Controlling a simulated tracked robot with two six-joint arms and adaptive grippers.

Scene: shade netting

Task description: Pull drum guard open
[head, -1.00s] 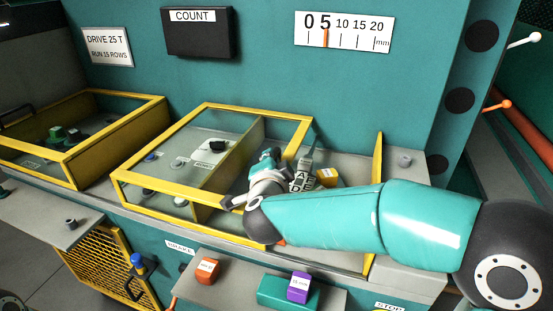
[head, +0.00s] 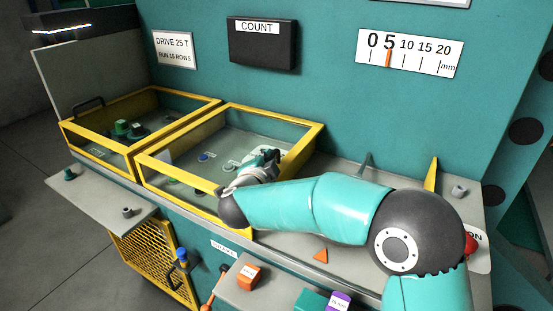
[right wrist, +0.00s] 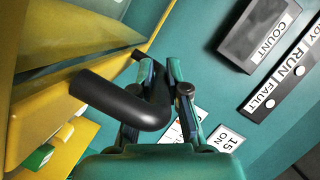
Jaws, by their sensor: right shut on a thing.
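The drum guard is a yellow-framed box with clear panels (head: 318,129), on the bench in the middle of the head view. Its left side is close against a second yellow-framed box. My right gripper (head: 268,158) is at the guard's right side. In the right wrist view, my right gripper (right wrist: 160,75) is shut on a bent black handle (right wrist: 115,101) beside a yellow frame. In the head view the gripper hides most of this handle. My left gripper is not in view.
The second yellow-framed box (head: 68,135) has its own black handle (head: 88,104). A teal wall (head: 330,90) stands behind.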

